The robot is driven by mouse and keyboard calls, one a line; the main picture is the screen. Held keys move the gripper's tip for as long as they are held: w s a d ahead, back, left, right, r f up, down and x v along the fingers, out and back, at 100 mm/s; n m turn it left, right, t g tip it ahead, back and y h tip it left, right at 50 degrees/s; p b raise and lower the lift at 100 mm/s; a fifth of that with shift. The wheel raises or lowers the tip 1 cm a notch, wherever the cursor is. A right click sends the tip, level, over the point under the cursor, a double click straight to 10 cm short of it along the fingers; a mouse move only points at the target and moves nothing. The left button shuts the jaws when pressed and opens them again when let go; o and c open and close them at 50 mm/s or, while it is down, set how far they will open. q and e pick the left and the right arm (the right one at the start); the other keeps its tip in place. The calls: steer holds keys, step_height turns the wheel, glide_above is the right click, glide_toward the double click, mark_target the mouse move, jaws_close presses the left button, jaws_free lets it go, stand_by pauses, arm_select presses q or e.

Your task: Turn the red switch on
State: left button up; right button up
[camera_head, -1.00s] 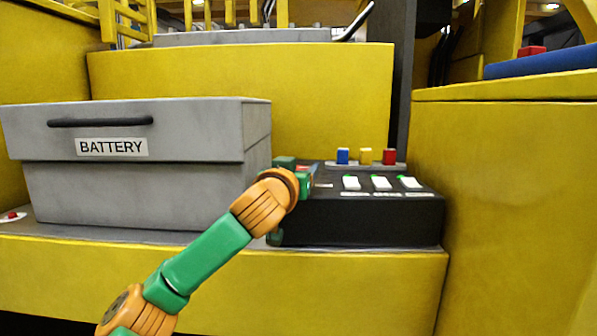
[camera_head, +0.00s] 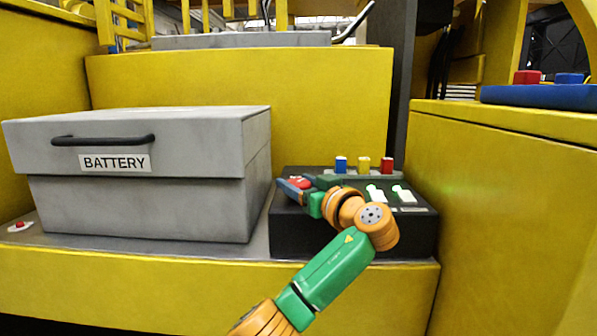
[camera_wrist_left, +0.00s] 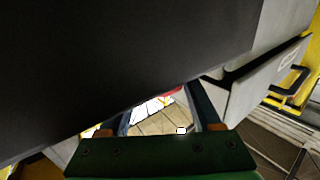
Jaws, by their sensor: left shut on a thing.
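The black control box (camera_head: 345,235) stands on the yellow ledge, right of the battery box. The red switch (camera_head: 301,183) is at the left end of its top, and only a small red part shows. My left gripper (camera_head: 295,187) reaches over the box from the right, with its fingers around the red switch, shut on it. In the left wrist view a red bit (camera_wrist_left: 172,93) shows between the two fingers, partly hidden by the black surface that fills the upper left. My right gripper is not in view.
The grey battery box (camera_head: 140,205) is close on the left. White switches (camera_head: 402,194) and blue (camera_head: 341,165), yellow (camera_head: 363,165) and red (camera_head: 387,166) blocks stand on the black box. A yellow wall (camera_head: 500,210) rises on the right. A small red button (camera_head: 20,226) sits far left.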

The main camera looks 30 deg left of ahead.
arm_select(q)
steer(key=shift+n+g+p, duration=0.35)
steer(key=shift+n+g, duration=0.05)
steer(key=shift+g, duration=0.1)
steer(key=shift+y, duration=0.3)
steer(key=o, duration=1.4)
steer(key=shift+a, duration=0.1)
steer(key=shift+c, duration=0.2)
steer(key=shift+w, duration=0.1)
